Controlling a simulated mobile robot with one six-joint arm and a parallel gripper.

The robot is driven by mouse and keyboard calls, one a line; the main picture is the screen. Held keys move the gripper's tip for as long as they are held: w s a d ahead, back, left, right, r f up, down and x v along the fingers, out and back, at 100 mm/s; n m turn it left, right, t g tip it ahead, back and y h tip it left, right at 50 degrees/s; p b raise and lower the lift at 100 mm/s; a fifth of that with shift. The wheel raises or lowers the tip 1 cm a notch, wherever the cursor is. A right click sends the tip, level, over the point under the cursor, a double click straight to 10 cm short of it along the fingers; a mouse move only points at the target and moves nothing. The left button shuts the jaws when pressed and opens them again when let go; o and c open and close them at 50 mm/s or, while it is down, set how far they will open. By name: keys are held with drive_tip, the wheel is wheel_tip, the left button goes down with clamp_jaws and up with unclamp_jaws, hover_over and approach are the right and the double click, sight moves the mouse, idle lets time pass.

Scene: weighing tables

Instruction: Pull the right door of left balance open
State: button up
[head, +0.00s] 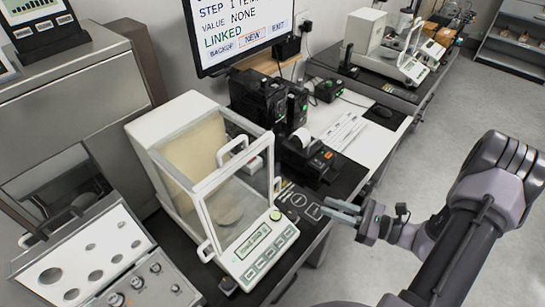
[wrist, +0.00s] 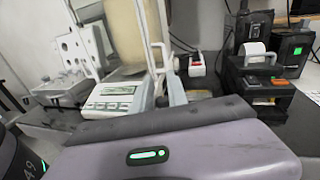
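The left balance (head: 265,252) is a white weighing box with clear panes, a round pan inside and a lit display at its front. It also shows in the wrist view (wrist: 112,106), with its white frame and handle rising in the middle. The fingertips are not clear in the wrist view.
A small black printer (head: 306,157) with a paper roll stands close behind the balance's right side. Black boxes (head: 262,98) and a monitor (head: 240,30) are farther back. Open floor (head: 440,110) lies right.

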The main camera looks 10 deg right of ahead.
sight(279, 189)
drive_tip(key=shift+m+t, duration=0.4)
drive_tip(key=b+x, duration=0.1)
drive_tip(key=x, duration=0.4)
drive_tip(key=b+x, duration=0.1)
drive_tip(key=x, duration=0.5)
drive_tip(key=f+b+x, duration=0.1)
drive_tip(key=x, duration=0.4)
drive_tip(key=shift+w+a, duration=0.15)
drive_tip(key=shift+w, duration=0.3)
clamp_jaws()
